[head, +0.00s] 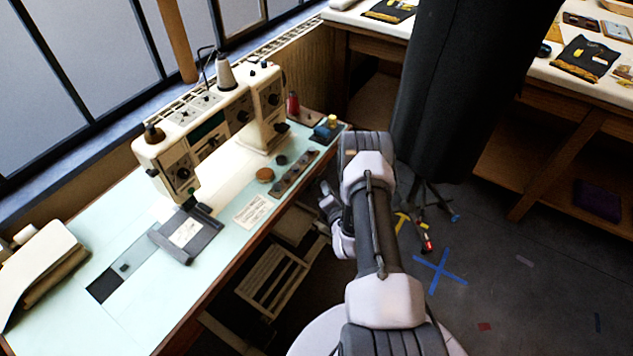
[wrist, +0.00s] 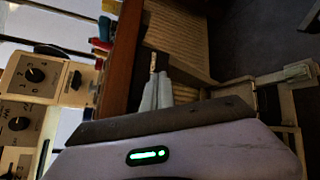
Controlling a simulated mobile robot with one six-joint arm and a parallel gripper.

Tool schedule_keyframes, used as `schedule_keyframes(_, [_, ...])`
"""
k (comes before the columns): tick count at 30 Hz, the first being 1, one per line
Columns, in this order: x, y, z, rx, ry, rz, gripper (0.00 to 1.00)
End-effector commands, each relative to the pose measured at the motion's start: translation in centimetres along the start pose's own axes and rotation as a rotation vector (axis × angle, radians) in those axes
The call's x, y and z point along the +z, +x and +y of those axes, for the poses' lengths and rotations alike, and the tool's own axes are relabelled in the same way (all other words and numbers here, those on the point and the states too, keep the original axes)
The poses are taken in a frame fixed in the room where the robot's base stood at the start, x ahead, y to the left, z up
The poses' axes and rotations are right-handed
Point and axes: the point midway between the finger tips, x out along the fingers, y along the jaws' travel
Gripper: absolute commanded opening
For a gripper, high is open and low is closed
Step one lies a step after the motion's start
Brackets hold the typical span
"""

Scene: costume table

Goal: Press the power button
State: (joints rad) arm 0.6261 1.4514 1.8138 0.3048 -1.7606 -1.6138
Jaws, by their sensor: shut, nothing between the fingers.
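The cream sewing machine (head: 205,125) stands on the pale table (head: 120,225) at the back. Its dark dials show on its front, and in the wrist view part of its panel (wrist: 55,78) fills the left side. I cannot tell which control is the power button. My gripper (head: 327,195) is shut and empty, just off the table's front edge, to the right of the machine. In the wrist view its pale fingers (wrist: 155,92) point toward the dark space beside the brown table edge (wrist: 122,60), apart from the machine. A small pale piece by the fingertips is too small to identify.
A dark tray (head: 295,172), a brown round tin (head: 265,175) and thread spools (head: 293,104) lie near the table's right end. A crate (head: 272,280) sits below. A tall dark form (head: 460,90) stands to the right. Open floor lies at lower right.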

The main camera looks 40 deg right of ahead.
Motion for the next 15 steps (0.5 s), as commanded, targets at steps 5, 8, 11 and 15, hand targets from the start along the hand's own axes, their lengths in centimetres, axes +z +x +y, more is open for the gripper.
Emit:
schedule_keyframes(5, [-0.47,0.55,0.31,0.001,0.000,0.001,0.00])
schedule_keyframes(8, [-0.46,0.62,0.42,0.000,0.000,0.000,0.00])
schedule_keyframes(11, [-0.43,0.60,0.44,0.000,0.000,0.000,0.00])
schedule_keyframes(15, [-0.45,0.62,0.45,0.000,0.000,0.000,0.00])
